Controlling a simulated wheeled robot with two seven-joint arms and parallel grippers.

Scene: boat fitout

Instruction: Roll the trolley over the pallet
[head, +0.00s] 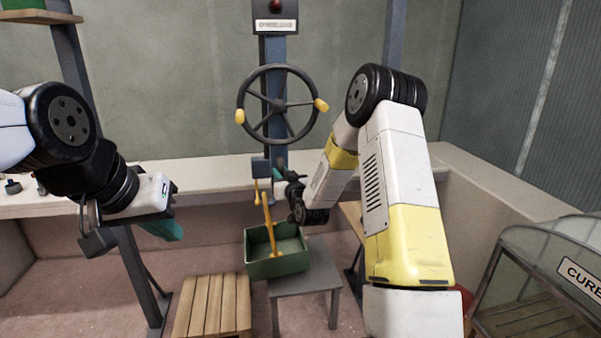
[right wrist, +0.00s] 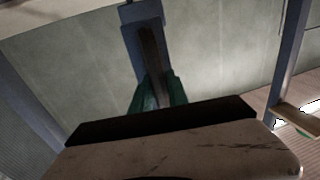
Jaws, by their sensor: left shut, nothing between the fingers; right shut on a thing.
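A small dark blue block (head: 261,167), which looks like the trolley, sits in front of the bench edge below the handwheel. Yellow parts hang from it, and a yellow bar (head: 269,228) reaches down into a green crate (head: 278,266). The crate rests on a grey stool (head: 305,283). The slatted wooden pallet (head: 212,306) lies to the left of the stool. My right gripper (head: 281,172) is right beside the block; its green fingers (right wrist: 158,92) are shut on a dark bar, seemingly the trolley's handle. My left gripper (head: 168,231) is shut and empty, above and left of the pallet.
A black handwheel (head: 281,107) with yellow knobs is mounted on a blue post behind. A long pale bench (head: 210,174) runs along the wall. A glass-fronted case (head: 540,280) stands at the lower right. A dark upright (head: 140,278) stands left of the pallet.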

